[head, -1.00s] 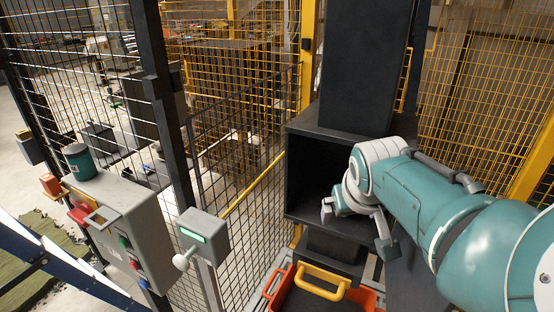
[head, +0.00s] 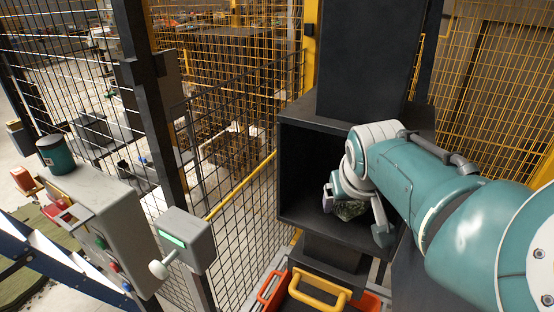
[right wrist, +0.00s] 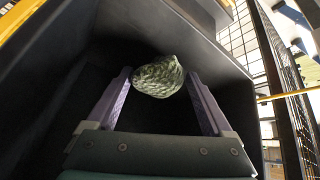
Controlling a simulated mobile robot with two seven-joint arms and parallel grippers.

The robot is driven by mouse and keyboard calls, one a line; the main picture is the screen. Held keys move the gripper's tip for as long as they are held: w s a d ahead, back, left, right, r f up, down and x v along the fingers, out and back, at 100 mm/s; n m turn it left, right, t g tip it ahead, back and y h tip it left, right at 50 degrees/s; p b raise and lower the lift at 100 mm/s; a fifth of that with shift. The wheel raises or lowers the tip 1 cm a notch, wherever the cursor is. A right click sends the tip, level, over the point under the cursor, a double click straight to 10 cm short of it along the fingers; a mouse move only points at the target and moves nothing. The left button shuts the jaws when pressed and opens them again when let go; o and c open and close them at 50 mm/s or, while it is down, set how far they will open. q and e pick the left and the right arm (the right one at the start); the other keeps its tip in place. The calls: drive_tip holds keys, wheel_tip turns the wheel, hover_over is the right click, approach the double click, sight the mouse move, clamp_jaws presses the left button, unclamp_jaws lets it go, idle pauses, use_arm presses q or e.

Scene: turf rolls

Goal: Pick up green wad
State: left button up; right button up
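The green wad (head: 350,209) is a mottled, lumpy piece inside the open-fronted black box (head: 284,170), partly hidden by my right gripper in the head view. My right gripper (head: 356,216) is at the box opening with its fingers spread. In the right wrist view the wad (right wrist: 158,75) lies at the tips of the open fingers, between them and slightly beyond. A gap shows on the right finger's side; I cannot tell whether the left fingertip touches it. My left gripper is not in view.
The box walls close around my right gripper. An orange-red crate (head: 272,289) with a yellow handle (head: 318,291) sits below. Wire fencing (head: 235,190) stands to the left, with a grey control box (head: 187,238). A grey cabinet (head: 112,222) holds a dark green canister (head: 55,154).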

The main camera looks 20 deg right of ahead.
drive_tip(key=c, duration=1.1)
drive_tip(key=shift+o, duration=0.2)
